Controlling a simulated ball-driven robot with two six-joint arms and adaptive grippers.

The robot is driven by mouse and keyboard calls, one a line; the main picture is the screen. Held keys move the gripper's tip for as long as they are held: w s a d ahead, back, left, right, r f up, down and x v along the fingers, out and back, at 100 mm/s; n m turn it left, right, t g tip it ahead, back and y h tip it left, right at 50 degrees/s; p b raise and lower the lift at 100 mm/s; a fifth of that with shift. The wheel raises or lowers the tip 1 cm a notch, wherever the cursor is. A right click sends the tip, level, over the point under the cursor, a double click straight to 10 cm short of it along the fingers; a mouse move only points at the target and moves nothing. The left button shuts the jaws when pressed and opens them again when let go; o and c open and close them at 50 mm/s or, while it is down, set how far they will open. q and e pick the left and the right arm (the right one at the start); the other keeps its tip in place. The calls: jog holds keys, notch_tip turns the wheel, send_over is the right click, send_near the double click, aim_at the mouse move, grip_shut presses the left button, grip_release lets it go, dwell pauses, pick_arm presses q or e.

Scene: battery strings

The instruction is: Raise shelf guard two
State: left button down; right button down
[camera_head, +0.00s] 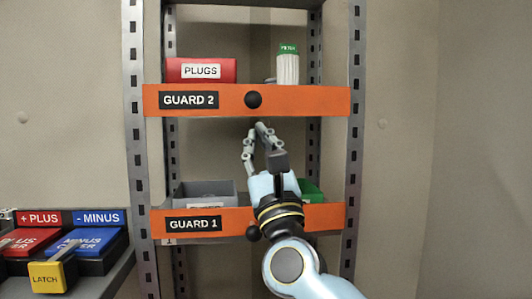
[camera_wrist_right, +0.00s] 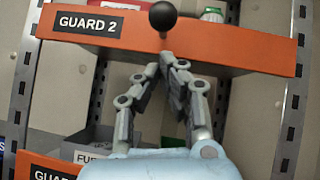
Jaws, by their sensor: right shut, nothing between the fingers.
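Shelf guard two is an orange bar (camera_head: 310,101) labelled GUARD 2, lying level across the front of the upper shelf, with a black round knob (camera_head: 253,100) at its middle. In the right wrist view the guard (camera_wrist_right: 235,53) spans the top and its knob (camera_wrist_right: 163,16) stands just beyond the fingertips. My right gripper (camera_head: 262,128) is shut and empty, pointing up just below the guard and knob. In the wrist view its fingers (camera_wrist_right: 168,62) meet at the tips near the guard's lower edge; whether they touch it I cannot tell. My left gripper is not in view.
A red PLUGS box (camera_head: 201,70) and a white meter with a green top (camera_head: 288,65) sit behind the guard. Below, the orange GUARD 1 bar (camera_head: 325,218) fronts a grey bin (camera_head: 205,193) and a green bin (camera_head: 310,192). Metal posts flank the shelves. Red and blue covers stand lower left.

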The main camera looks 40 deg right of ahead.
aim_at(257, 90)
jog(key=shift+w+a+r+p, duration=0.1)
jog(key=shift+r+p, duration=0.05)
jog(key=shift+r, duration=0.35)
jog(key=shift+a+r+p, duration=0.1)
jog(key=shift+r+p, duration=0.05)
jog(key=shift+r, duration=0.3)
notch_tip(257, 90, up, 7)
jog(key=p, duration=0.5)
jog(key=shift+d, duration=0.1)
jog(key=shift+f, duration=0.1)
